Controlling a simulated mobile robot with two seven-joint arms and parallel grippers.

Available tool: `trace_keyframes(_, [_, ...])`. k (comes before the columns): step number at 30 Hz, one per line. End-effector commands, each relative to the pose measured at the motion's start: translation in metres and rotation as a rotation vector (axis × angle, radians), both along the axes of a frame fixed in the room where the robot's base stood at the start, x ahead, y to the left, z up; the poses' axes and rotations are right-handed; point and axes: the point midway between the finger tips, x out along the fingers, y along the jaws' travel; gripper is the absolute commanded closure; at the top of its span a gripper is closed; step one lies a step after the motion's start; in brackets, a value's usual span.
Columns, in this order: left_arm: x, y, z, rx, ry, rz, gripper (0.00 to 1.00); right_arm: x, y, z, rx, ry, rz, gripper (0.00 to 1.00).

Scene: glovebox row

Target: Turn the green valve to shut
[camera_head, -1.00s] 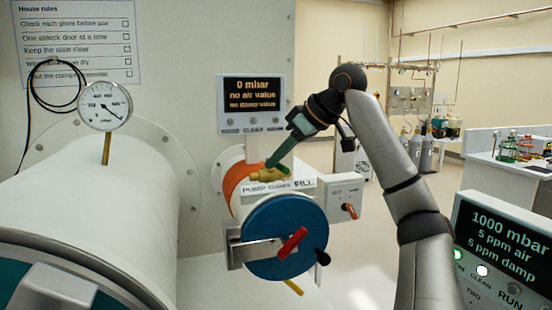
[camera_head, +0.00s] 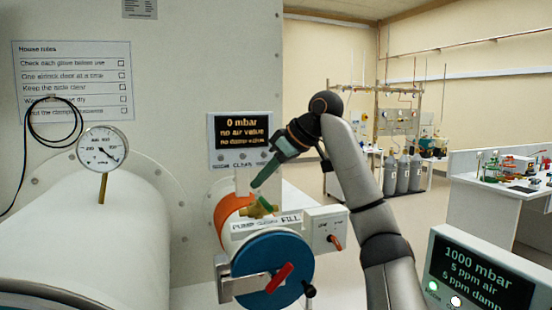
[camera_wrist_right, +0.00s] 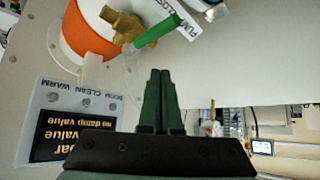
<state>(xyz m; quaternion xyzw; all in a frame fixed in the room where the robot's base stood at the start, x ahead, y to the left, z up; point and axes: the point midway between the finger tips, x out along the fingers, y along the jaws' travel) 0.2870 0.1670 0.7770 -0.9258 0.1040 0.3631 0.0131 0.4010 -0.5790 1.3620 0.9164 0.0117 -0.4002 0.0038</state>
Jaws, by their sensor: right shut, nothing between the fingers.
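The green valve has a brass body (camera_head: 259,211) with a green lever (camera_head: 265,203), on top of the orange-banded small cylinder at the centre of the head view. In the right wrist view the green lever (camera_wrist_right: 157,31) slants up and right from the brass body (camera_wrist_right: 124,26), towards a printed label. My right gripper (camera_head: 256,184) comes from the upper right, its fingertips just above the valve. In the right wrist view its fingers (camera_wrist_right: 158,72) are shut together and empty, with a small visible gap to the lever. My left gripper is not in view.
A blue round door (camera_head: 262,268) with a red handle sits below the valve. A switch box (camera_head: 326,230) is just right of it. A dark display (camera_head: 241,131) stands behind the valve. A large white cylinder (camera_head: 100,235) with a gauge (camera_head: 102,150) fills the left.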

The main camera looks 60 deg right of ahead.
Motion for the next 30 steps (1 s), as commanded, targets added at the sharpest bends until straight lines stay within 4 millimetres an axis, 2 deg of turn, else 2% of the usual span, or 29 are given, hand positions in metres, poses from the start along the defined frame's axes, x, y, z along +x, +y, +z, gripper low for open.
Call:
trace_keyframes(6, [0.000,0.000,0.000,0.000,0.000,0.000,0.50,-0.009,-0.012,0.018,0.002,-0.007,0.000,1.00])
trace_keyframes(15, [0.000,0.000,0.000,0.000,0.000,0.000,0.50,-0.017,-0.023,0.032,-0.001,-0.003,0.001,1.00])
trace_keyframes(30, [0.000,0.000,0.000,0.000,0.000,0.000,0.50,-0.021,-0.028,0.038,-0.001,0.001,-0.001,1.00])
